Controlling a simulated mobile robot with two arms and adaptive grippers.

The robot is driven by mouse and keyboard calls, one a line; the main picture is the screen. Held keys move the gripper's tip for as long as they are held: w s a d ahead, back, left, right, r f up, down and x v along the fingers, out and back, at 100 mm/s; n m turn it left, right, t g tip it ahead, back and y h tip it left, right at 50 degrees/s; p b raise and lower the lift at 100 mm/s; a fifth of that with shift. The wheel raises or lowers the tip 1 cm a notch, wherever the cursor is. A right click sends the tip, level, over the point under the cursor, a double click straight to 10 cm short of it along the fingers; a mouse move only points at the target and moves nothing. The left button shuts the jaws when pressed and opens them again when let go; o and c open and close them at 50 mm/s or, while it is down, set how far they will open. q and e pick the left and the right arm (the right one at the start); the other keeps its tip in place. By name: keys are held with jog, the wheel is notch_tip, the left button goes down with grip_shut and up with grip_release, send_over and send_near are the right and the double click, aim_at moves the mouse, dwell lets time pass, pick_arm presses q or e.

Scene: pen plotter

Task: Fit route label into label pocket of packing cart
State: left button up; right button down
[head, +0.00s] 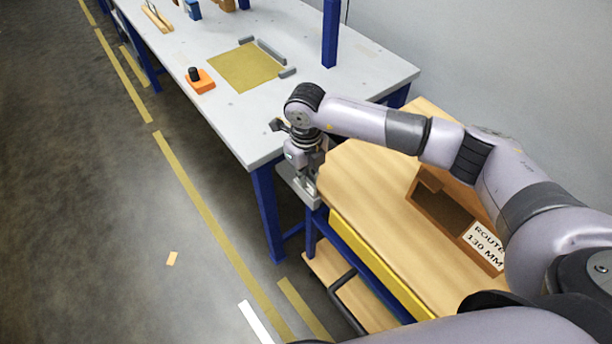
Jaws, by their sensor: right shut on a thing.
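My right gripper (311,184) points down at the far left corner of the packing cart (365,185). It is shut on a thin piece, seemingly the route label, mostly hidden by the fingers. A grey metal holder, seemingly the label pocket (292,181), is at this end of the cart, right beside and below the fingertips. I cannot tell whether the held piece is inside it. A white card reading "ROUTE 130 MM" (484,246) lies at a brown open tray (430,205) on the cart top. My left gripper is out of view.
A grey workbench (225,115) with blue legs stands close behind the cart's end. It carries an olive mat (245,68) and an orange block with a black knob (200,80). The cart has a yellow side strip (380,270) and dark handle (342,290). Floor at left is mostly clear.

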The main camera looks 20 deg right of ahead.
jog(key=shift+f, duration=0.25)
jog(key=c, duration=1.8)
grip_release()
jog(key=shift+r, duration=0.1)
jog(key=shift+r, duration=0.2)
notch_tip(320, 180, up, 12)
jog(key=shift+b, duration=0.9)
